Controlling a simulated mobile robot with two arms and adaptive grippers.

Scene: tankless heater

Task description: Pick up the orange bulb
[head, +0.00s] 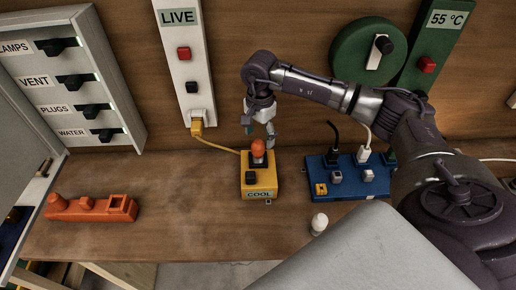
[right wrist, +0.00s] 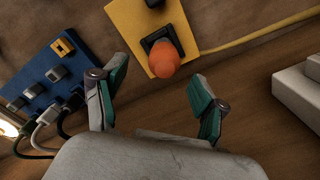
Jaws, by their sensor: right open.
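The orange bulb (head: 258,148) stands upright in the yellow box (head: 260,180) labelled COOL on the wooden table. In the right wrist view the orange bulb (right wrist: 164,60) sits in a dark square socket, just beyond the gap between my fingertips. My right gripper (head: 259,130) is above and slightly behind the bulb in the head view. In the right wrist view its two teal-padded fingers are spread wide, with nothing between them (right wrist: 158,85). My left gripper is not in view.
A blue power strip (head: 345,178) with plugs and cables stands right of the yellow box. A white bulb (head: 319,223) is in front of it. An orange toy-like block (head: 92,207) lies at left. A yellow cable (head: 218,145) runs to the LIVE panel (head: 184,60).

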